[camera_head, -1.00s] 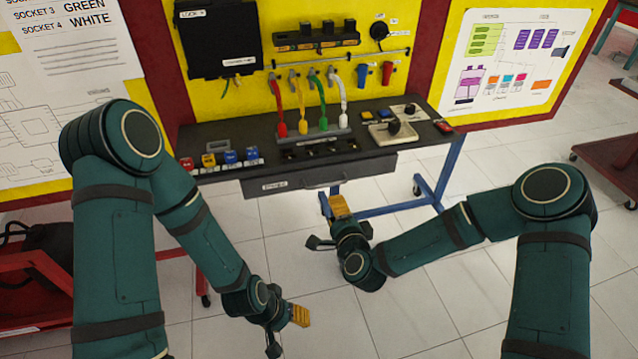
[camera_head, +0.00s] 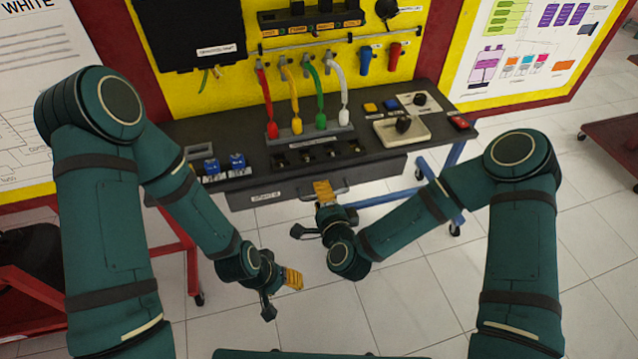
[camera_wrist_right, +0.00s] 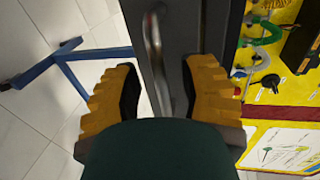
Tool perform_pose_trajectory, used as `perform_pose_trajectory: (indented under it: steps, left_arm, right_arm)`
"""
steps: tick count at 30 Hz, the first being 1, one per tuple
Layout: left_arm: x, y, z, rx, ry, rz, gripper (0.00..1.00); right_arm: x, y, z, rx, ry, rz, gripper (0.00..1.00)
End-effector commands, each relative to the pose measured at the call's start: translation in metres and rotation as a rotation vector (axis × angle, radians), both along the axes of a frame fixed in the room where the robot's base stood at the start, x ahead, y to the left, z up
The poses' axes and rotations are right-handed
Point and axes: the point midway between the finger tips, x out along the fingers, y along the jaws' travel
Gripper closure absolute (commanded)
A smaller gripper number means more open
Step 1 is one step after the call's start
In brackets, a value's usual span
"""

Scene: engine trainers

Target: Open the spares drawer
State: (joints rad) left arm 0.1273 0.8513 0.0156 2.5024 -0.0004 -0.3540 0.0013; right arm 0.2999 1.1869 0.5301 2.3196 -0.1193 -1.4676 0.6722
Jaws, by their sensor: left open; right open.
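The spares drawer (camera_head: 290,194) is a dark grey front with a white label under the bench top, and it looks shut. Its metal bar handle (camera_head: 340,188) is partly hidden behind my right gripper (camera_head: 323,190) in the head view. In the right wrist view the handle (camera_wrist_right: 153,50) lies between the two open yellow fingers of my right gripper (camera_wrist_right: 160,85), near the tips. A gap shows on both sides, and I cannot tell any contact. My left gripper (camera_head: 293,279) is open and empty, low over the floor and away from the drawer.
The dark bench (camera_head: 240,141) carries colored plugs, blue blocks (camera_head: 237,161) and a switch plate (camera_head: 402,130). Blue bench legs (camera_head: 385,197) stand below, right of the drawer. A red cart (camera_head: 35,285) is at left. The tiled floor in front is clear.

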Motion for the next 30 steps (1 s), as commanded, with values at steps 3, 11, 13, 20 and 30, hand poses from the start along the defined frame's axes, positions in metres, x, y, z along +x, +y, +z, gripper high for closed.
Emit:
perform_pose_trajectory:
  steps: [3, 11, 13, 20, 30]
  left_arm:
    - [0.0000, 0.0001, -0.0004, 0.000, 0.000, 0.000, 0.48]
    - [-0.0001, 0.0000, -0.0005, 0.000, 0.000, 0.000, 0.48]
    - [-0.0001, 0.0000, -0.0005, 0.000, 0.000, 0.000, 0.48]
    - [-0.0001, 0.0000, -0.0005, 0.000, 0.000, 0.000, 0.48]
    - [0.0001, 0.0000, -0.0014, 0.000, 0.000, 0.000, 0.48]
  right_arm:
    - [-0.0024, 0.0003, -0.0012, 0.000, 0.000, -0.001, 0.59]
    - [-0.0030, 0.0002, -0.0013, 0.000, 0.000, -0.002, 0.59]
    - [-0.0030, 0.0002, -0.0013, 0.000, 0.000, -0.002, 0.59]
    - [-0.0030, 0.0001, -0.0013, 0.000, 0.000, -0.002, 1.00]
    - [-0.0030, 0.0000, -0.0018, -0.001, 0.000, -0.003, 1.00]
